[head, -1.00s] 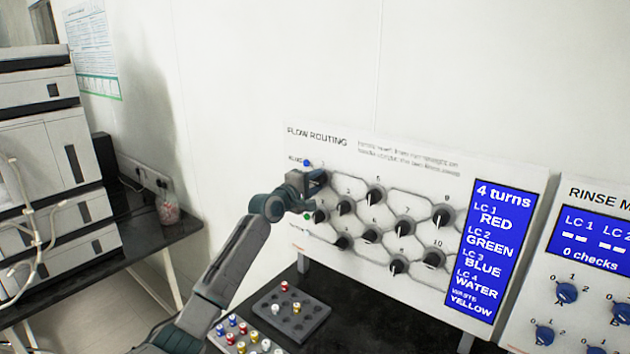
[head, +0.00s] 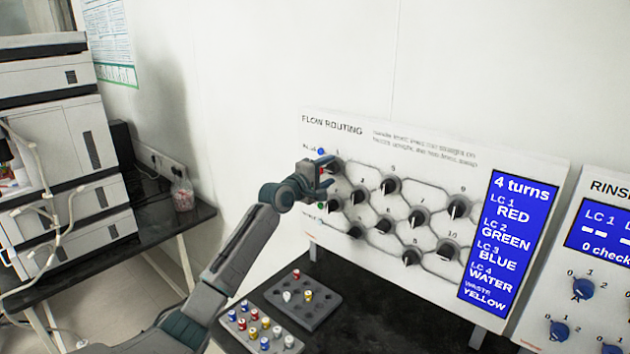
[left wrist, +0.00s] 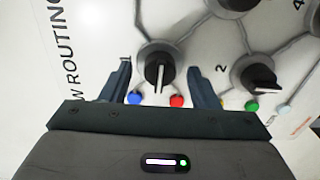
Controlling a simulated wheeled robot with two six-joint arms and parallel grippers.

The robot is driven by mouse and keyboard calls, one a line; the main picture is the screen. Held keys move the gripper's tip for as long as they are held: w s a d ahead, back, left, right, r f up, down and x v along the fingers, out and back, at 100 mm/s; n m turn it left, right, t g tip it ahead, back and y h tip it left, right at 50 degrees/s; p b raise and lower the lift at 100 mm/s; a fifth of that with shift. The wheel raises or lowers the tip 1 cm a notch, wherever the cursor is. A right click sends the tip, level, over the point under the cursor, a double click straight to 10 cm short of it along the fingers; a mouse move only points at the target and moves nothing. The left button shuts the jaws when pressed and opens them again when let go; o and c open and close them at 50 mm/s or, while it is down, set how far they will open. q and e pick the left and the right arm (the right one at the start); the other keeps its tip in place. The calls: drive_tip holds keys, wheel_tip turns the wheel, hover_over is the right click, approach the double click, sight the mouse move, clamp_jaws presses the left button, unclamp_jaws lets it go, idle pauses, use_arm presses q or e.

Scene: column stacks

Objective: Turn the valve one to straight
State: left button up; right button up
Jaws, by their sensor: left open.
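The flow routing panel (head: 480,168) stands upright on the dark bench and carries several black valve knobs. Valve one (head: 334,167) is the knob at its upper left, partly covered by my left gripper (head: 329,174). In the left wrist view, valve one's knob (left wrist: 158,66) lies between the two open fingers (left wrist: 160,80), with its white pointer mark along the handle. I see no finger touching the knob; the depth gap is hard to judge. My right gripper is not in view.
Valve two (left wrist: 256,76) sits beside valve one. Colored ports line the panel's left edge, including a blue one (left wrist: 134,97) and a red one (left wrist: 177,100). A grey rack (head: 318,310) with small caps lies below. The rinse panel (head: 600,265) stands at right.

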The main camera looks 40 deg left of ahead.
use_arm(q)
drive_tip(key=s+b, duration=0.4)
drive_tip(key=s, duration=0.5)
drive_tip(key=shift+s+a, duration=0.2)
drive_tip(key=shift+a, duration=0.15)
